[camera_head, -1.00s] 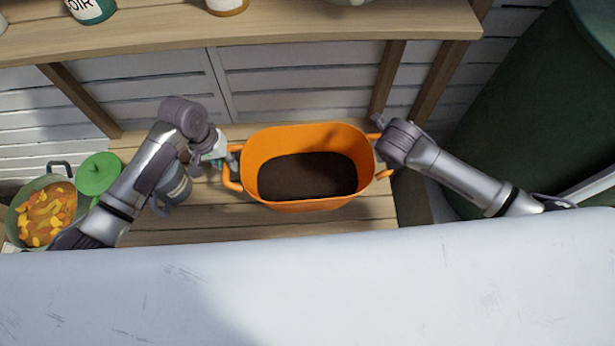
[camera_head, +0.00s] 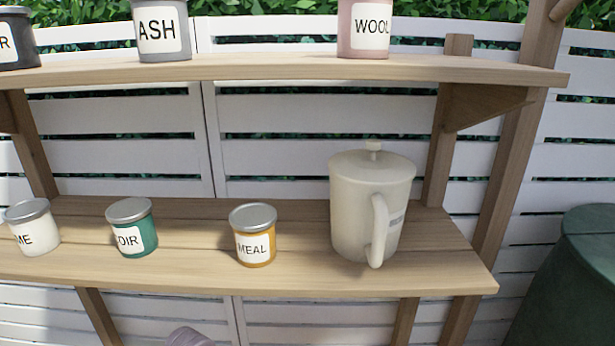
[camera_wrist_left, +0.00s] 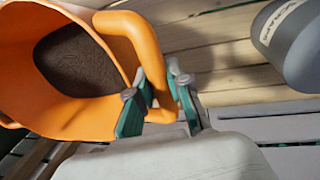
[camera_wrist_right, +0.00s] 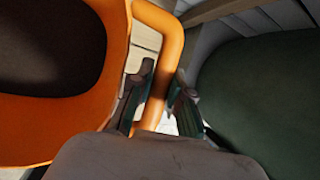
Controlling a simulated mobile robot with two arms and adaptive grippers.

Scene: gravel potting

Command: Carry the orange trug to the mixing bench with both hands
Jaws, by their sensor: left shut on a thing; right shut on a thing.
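The orange trug (camera_wrist_left: 75,120) shows in the left wrist view with dark soil inside. It also shows in the right wrist view (camera_wrist_right: 85,125), at the left. My left gripper (camera_wrist_left: 158,97) is shut on one looped handle of the trug. My right gripper (camera_wrist_right: 157,95) is shut on the handle at the other end. The mixing bench cannot be made out in these views.
A grey container (camera_wrist_left: 292,45) stands close beside the left gripper. A dark green barrel (camera_wrist_right: 262,95) is close to the right gripper. In the head view, a wooden shelf (camera_head: 300,283) holds a cream jug (camera_head: 350,210) and labelled pots, including MEAL (camera_head: 256,250).

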